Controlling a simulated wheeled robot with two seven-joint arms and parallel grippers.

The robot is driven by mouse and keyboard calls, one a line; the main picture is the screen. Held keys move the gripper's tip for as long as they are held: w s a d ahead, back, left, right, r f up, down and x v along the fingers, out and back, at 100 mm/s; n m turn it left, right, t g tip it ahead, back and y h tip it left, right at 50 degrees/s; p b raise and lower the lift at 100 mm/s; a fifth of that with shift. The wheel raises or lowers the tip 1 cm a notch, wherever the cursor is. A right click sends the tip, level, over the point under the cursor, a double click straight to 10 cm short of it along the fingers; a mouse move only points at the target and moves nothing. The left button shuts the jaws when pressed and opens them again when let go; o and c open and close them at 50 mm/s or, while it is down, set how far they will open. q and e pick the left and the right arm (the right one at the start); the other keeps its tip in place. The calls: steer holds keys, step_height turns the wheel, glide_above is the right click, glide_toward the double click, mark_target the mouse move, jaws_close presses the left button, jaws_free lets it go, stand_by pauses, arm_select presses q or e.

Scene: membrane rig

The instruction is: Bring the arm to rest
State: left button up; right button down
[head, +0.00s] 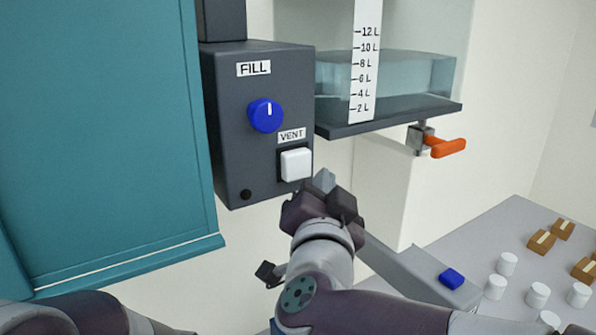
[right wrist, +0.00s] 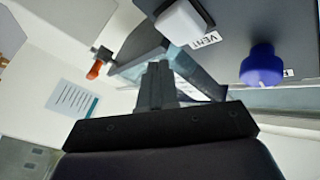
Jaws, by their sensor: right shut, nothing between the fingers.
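My right gripper (head: 324,182) is shut and empty. In the head view it is just below the white VENT button (head: 296,164), and I cannot tell whether it touches the box. In the right wrist view its closed fingers (right wrist: 154,85) point up the picture, with the white button (right wrist: 182,22) beyond them to the upper right. The blue FILL knob (head: 266,116) has its white line pointing up; it also shows in the wrist view (right wrist: 262,66). My left gripper is not in view; only part of my left arm shows at the bottom left.
The grey control box (head: 230,150) hangs beside a teal panel (head: 100,140). A clear tank (head: 420,75) holds water near the 8 to 10 L marks. An orange-handled valve (head: 447,148) is under it.

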steer(key=d+f+n+g+y, duration=0.2)
steer(key=d+f+n+g, duration=0.2)
steer(key=f, duration=0.7)
steer(key=d+f+n+g+y, duration=0.1)
steer(key=d+f+n+g, duration=0.25)
steer(key=f, duration=0.75)
steer(key=s+d+f+g+h, duration=0.3)
steer(key=s+d+f+g, duration=0.6)
steer(key=s+d+f, duration=0.4)
step_height(320, 180, down, 12)
steer(key=s+a+g+b, duration=0.1)
steer(key=a+b, duration=0.1)
steer(key=b, duration=0.8)
steer(key=shift+s, duration=0.15)
steer(key=shift+s+a, duration=0.1)
